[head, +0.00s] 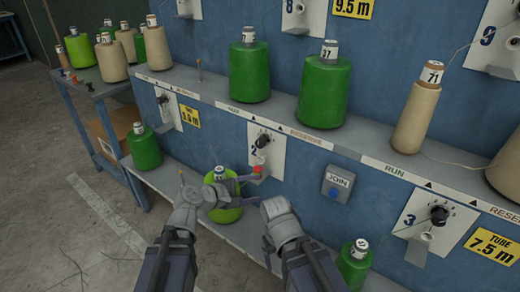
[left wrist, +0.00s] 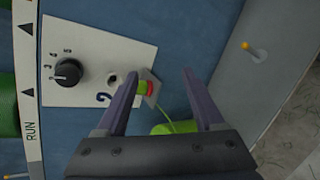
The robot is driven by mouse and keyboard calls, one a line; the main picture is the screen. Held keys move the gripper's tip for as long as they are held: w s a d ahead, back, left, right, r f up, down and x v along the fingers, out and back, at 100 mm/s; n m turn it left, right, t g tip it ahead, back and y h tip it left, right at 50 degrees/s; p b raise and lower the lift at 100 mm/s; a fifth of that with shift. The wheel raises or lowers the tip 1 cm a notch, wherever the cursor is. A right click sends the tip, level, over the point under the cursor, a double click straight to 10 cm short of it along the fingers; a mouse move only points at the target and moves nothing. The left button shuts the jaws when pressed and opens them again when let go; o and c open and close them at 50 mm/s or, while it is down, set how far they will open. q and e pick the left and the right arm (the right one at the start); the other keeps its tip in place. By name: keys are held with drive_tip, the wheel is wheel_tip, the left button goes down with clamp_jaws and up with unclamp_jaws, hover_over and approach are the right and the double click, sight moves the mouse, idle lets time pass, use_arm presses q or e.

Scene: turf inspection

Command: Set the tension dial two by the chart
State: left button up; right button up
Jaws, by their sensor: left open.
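The dial for station two (head: 262,141) is a black knob on a white plate (head: 276,157) marked 2, on the blue wall. My left gripper (head: 245,181) is just below the plate in the head view. In the left wrist view its jaws (left wrist: 162,72) are apart and empty, to the right of the dial, near a thread guide with a red and green part (left wrist: 146,88). My right gripper (head: 276,208) is low and right of it, fingers hidden. No chart shows.
A light green cone (head: 226,214) stands behind my left gripper on the lower shelf (head: 160,180). Dark green cones (head: 249,73) stand on the upper shelf. Station three's dial (head: 438,214) and a JOIN box (head: 338,184) are to the right. An orange-tipped peg (left wrist: 245,46) sticks out nearby.

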sight(258, 145)
use_arm(q)
drive_tip(key=w+a+r+n+t, duration=0.2)
drive_tip(key=w+r+n+t, duration=0.3)
drive_tip(key=r+n, duration=0.55)
drive_tip(key=shift+n+t+h, duration=0.4)
drive_tip(key=shift+n+t, duration=0.1)
drive_tip(key=shift+n, duration=0.15)
drive_tip(key=shift+f+x, duration=0.2)
drive_tip(key=shift+x, duration=0.95)
drive_tip(key=shift+f+x, duration=0.25)
drive_tip(key=shift+x, duration=0.9)
drive_tip(key=shift+f+x, duration=0.2)
drive_tip(key=shift+x, duration=1)
drive_tip(key=shift+s+d, duration=0.1)
drive_tip(key=shift+s, duration=0.05)
clamp_jaws()
